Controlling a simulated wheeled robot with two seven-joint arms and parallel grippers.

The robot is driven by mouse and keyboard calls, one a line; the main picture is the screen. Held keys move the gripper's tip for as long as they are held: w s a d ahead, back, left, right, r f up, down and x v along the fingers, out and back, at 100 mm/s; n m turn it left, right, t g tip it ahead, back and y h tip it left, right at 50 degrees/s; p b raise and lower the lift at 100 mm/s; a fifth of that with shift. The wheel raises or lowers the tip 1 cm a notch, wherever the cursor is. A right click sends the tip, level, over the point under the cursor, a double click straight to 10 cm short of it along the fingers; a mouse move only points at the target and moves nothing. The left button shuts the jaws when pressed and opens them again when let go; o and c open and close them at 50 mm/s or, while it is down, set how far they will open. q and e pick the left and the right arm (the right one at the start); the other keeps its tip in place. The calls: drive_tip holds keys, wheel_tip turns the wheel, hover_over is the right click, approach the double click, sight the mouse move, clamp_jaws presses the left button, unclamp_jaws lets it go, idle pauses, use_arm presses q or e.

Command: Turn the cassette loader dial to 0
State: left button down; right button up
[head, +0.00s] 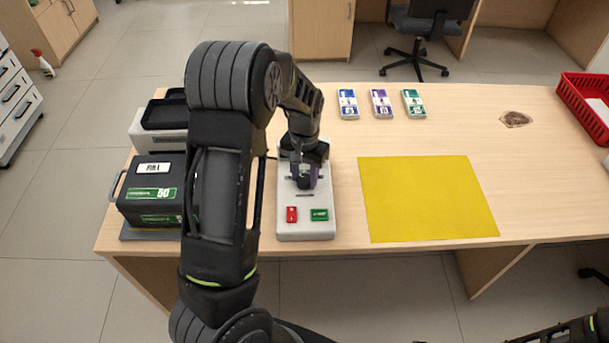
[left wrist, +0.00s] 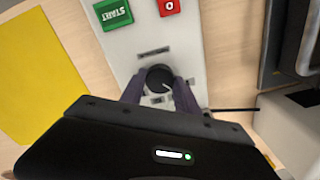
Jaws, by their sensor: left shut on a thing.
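The cassette loader (head: 287,228) is a pale panel near the front of the counter, with a green START button (head: 322,214) and a red button (head: 292,214). It also shows in the left wrist view (left wrist: 128,60). Its dark round dial (left wrist: 159,78) has a light pointer mark; I cannot read which number it points to. My left gripper (left wrist: 158,92) has its two fingers shut on the dial from both sides. In the head view the left gripper (head: 305,182) covers most of the dial. My right gripper is not seen; only a piece of arm shows at the lower right.
A yellow mat (head: 430,200) lies to the right. Blue, purple and green bundles (head: 381,104) lie behind it. A red basket (head: 585,105) sits at the far right.

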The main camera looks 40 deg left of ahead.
sight(305, 179)
use_arm(q)
drive_tip(key=n, duration=0.3)
drive_tip(key=shift+n, duration=0.3)
idle(0.4)
drive_tip(key=c, duration=0.9)
unclamp_jaws()
drive_tip(key=shift+r, duration=0.1)
wheel_tip(305, 179, up, 8)
drive_tip(key=shift+f+b, duration=0.15)
drive_tip(key=shift+b, duration=0.25)
drive_tip(key=shift+f, duration=0.1)
